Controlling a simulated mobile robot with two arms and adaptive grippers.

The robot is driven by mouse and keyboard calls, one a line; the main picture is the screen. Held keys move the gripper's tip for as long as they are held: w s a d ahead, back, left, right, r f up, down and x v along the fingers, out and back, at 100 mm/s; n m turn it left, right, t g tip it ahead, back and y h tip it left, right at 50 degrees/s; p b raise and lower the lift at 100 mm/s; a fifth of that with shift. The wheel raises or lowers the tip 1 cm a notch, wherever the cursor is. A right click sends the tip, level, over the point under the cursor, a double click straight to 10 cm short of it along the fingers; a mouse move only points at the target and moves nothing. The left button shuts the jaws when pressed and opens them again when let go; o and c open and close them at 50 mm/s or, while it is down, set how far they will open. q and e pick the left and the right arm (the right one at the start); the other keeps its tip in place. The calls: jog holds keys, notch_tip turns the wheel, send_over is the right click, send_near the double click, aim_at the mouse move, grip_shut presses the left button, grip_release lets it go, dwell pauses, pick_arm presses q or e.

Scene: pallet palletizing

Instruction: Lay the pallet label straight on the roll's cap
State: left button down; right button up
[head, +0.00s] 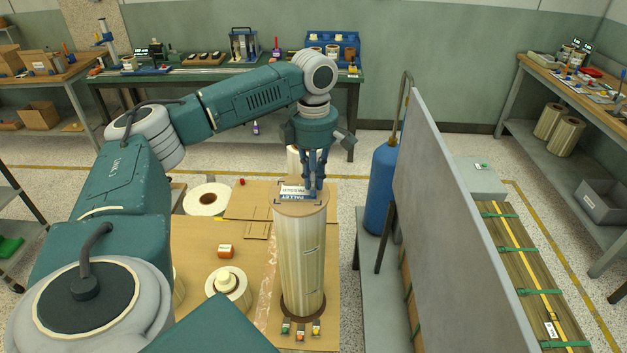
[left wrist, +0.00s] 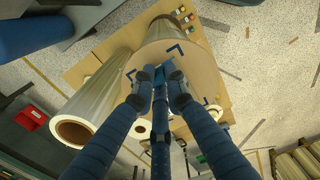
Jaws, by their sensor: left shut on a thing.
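The tall pale wrapped roll (head: 300,260) stands upright on the bench, with a round tan cap (head: 309,209) on top. My left gripper (head: 313,194) points down over the cap, shut on the pallet label (head: 291,190), a small white and blue piece with lettering. I cannot tell whether the label touches the cap. In the left wrist view the cap (left wrist: 200,68) fills the area beyond the fingertips (left wrist: 160,74), with dark blue corner marks on it. There the fingers hide most of the label. My right gripper is not in view.
A blue cylinder (head: 383,180) and a grey panel (head: 455,200) stand right of the roll. Small coloured buttons (head: 300,330) lie before the roll.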

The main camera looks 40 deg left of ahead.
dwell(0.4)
pick_arm(q)
jog(key=c, duration=1.7)
grip_release()
jog(key=shift+r, duration=0.1)
jog(key=shift+r, duration=3.4)
